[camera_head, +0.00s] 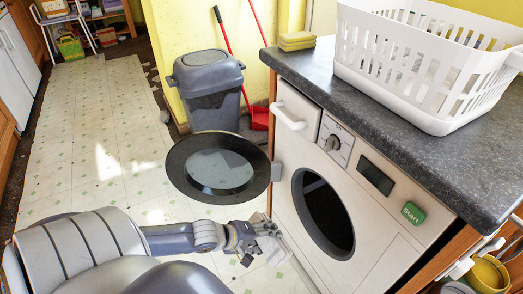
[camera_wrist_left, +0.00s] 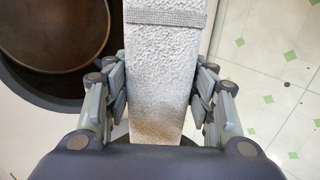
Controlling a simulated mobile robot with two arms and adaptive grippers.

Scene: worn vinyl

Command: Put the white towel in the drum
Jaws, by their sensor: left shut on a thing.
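My left gripper (camera_head: 262,240) is low in front of the washing machine (camera_head: 318,170), left of its round drum opening (camera_head: 325,215). It is shut on the white towel (camera_wrist_left: 160,70), which shows in the left wrist view as a long textured strip with a grey band, between the fingers of the left gripper (camera_wrist_left: 162,95). The round door (camera_head: 218,168) stands swung open to the left. The drum's inside is dark. My right gripper is not in view.
A white basket (camera_head: 430,65) and yellow sponges (camera_head: 296,40) sit on the dark countertop (camera_head: 400,110). A grey bin (camera_head: 208,90) and a red-handled dustpan (camera_head: 260,118) stand behind the door. Tiled floor (camera_head: 90,130) is clear to the left.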

